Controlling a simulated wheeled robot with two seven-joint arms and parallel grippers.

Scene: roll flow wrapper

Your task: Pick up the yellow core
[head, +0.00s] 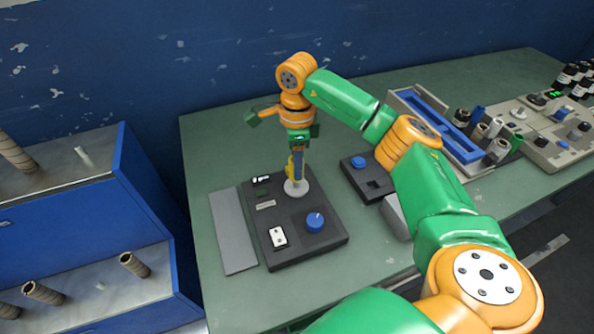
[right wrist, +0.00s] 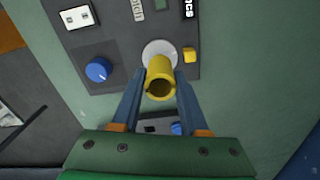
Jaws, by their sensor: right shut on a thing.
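The yellow core (right wrist: 160,81) is a short hollow tube that stands over a round white disc (right wrist: 158,48) on the dark control panel. In the head view the core (head: 291,170) shows only as a thin yellow strip, mostly hidden by my fingers. My right gripper (right wrist: 160,87) has one blue finger on each side of the core and is shut on it. In the head view my right gripper (head: 297,175) points down at the white disc (head: 296,187). I cannot tell whether the core still touches the disc. My left gripper is not in view.
The dark panel (head: 318,243) carries a blue knob (head: 315,222) and a white switch (head: 278,237). A grey plate (head: 232,232) lies left of it. A smaller box (head: 368,182) and a blue-lined tray (head: 438,122) stand to the right. Shelves (head: 75,165) with brown tubes are at the left.

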